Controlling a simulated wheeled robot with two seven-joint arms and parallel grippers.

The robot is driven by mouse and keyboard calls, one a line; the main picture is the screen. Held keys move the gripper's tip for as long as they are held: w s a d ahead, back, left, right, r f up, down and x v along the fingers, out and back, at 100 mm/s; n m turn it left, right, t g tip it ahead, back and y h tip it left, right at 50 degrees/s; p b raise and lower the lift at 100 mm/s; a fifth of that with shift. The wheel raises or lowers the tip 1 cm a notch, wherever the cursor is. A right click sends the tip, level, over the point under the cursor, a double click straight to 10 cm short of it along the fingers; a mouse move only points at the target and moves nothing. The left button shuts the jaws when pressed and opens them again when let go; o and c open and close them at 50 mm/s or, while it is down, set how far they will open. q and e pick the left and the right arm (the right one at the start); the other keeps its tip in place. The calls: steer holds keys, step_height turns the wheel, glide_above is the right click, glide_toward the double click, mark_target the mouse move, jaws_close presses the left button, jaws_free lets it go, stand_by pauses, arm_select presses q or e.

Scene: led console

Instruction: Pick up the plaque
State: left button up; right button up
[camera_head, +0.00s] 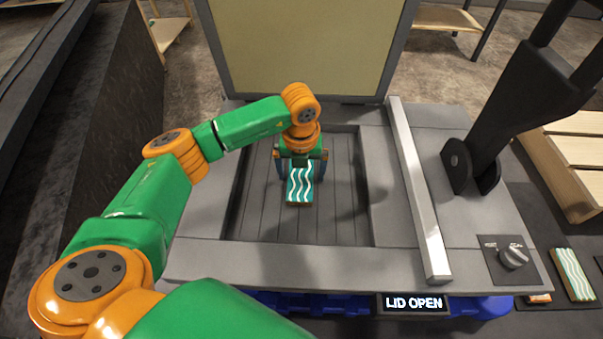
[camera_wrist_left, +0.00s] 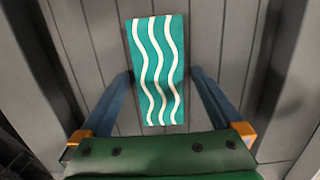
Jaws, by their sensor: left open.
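The plaque (camera_head: 300,184) is a teal rectangle with white wavy stripes. It lies in the recessed slatted bed (camera_head: 262,215) of the grey console. My left gripper (camera_head: 299,172) reaches down over the plaque's far part. In the left wrist view the plaque (camera_wrist_left: 158,70) lies between and beyond the two blue fingers of my left gripper (camera_wrist_left: 161,78). The fingers are open, one on each side, with a gap to the plaque. Whether they are down at its height is hard to tell. My right gripper is not in view.
The console's lid (camera_head: 305,45) stands raised at the back, and a display (camera_head: 413,303) reads LID OPEN. A pale bar (camera_head: 418,190) runs along the bed's right side. A knob (camera_head: 513,256) sits at front right. A similar striped piece (camera_head: 572,274) lies further right.

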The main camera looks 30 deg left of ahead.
arm_select(q)
steer(key=shift+s+r, duration=0.15)
steer(key=shift+s, duration=0.05)
steer(key=c, duration=1.2)
steer(key=shift+w, duration=0.15)
steer(key=shift+c, duration=0.9)
